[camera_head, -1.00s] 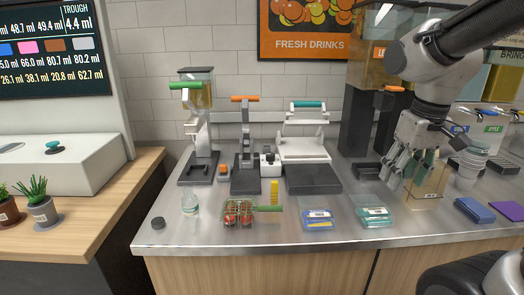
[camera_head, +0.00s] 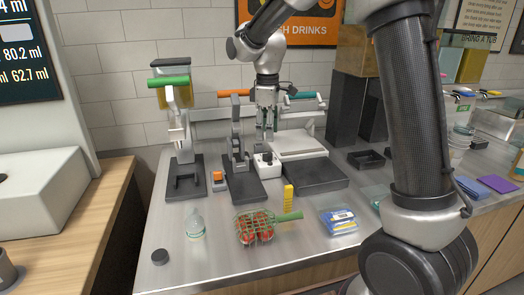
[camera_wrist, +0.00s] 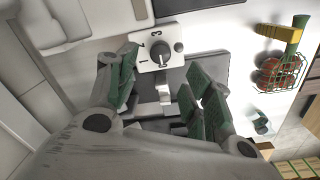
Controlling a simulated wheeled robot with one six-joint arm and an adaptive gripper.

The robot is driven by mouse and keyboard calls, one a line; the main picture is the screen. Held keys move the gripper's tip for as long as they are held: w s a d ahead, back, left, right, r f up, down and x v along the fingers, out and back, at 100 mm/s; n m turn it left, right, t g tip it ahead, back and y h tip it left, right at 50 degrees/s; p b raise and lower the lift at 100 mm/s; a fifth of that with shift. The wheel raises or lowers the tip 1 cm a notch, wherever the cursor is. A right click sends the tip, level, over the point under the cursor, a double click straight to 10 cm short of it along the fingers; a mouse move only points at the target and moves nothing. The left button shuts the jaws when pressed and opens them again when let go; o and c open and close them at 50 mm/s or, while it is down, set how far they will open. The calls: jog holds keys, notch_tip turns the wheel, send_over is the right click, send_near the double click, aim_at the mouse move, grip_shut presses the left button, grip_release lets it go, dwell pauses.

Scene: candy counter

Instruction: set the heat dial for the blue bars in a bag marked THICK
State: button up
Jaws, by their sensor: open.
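The heat dial (camera_wrist: 160,47) is a dark round knob on a small white box with printed numbers, of which 1 and 3 can be read in the wrist view. In the head view the white dial box (camera_head: 267,166) stands between the orange-handled press and the teal-handled machine (camera_head: 306,143). My gripper (camera_head: 266,138) hangs just above and behind the box, pointing down. In the wrist view its fingers (camera_wrist: 158,84) are spread and empty, with the knob ahead of them, apart. A clear pack with blue contents (camera_head: 340,219) lies at the counter's front. No THICK marking is legible.
The orange-handled press (camera_head: 240,165) and green-handled press (camera_head: 180,150) stand left of the dial box. My arm covers the counter's right middle.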

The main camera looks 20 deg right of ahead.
aim_at(267, 153)
notch_tip(267, 153, down, 8)
jog(key=shift+r, duration=0.1)
dwell(0.4)
jog(key=c, duration=1.1)
